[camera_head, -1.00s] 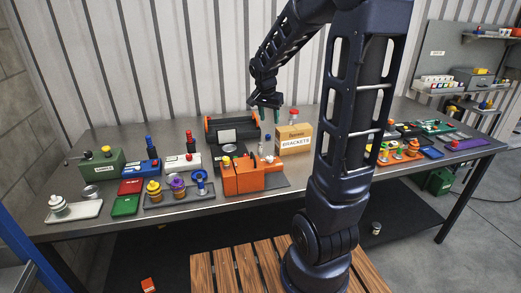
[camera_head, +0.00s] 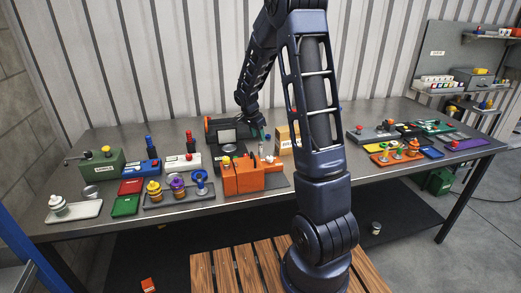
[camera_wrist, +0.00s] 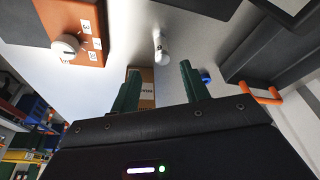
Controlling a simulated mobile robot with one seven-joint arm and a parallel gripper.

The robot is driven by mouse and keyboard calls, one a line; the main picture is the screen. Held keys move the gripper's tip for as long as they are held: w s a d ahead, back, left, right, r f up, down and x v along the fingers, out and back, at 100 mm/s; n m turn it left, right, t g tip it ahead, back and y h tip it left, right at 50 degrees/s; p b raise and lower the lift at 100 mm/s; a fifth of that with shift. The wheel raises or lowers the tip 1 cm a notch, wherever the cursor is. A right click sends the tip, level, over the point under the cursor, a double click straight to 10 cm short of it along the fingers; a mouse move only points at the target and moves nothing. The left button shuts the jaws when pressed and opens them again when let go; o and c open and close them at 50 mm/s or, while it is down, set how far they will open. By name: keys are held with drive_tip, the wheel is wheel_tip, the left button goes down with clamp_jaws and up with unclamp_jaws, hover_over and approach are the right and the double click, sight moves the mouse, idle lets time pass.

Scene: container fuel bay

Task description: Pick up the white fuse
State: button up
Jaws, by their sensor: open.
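A small white cylinder, which looks like the white fuse (camera_wrist: 161,48), shows in the wrist view on a grey surface, ahead of the gap between my fingertips. My gripper (camera_wrist: 159,84) is open, its two green fingers apart with nothing between them. The fuse is apart from both fingers. In the head view my gripper (camera_head: 262,134) hangs low over the bench, behind the orange block (camera_head: 243,178). Small upright things stand just below it there, too small to tell which is the fuse.
The orange block, with a round white knob (camera_wrist: 68,46), is at upper left in the wrist view. A cardboard box (camera_head: 287,140) stands right of my gripper. A black holder with orange ends (camera_head: 222,133) is to its left. Trays of coloured parts fill the left bench.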

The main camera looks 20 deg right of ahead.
sight(260, 143)
drive_tip(key=x, duration=0.8)
drive_tip(key=shift+w+f, duration=0.1)
drive_tip(key=shift+w, duration=0.15)
clamp_jaws()
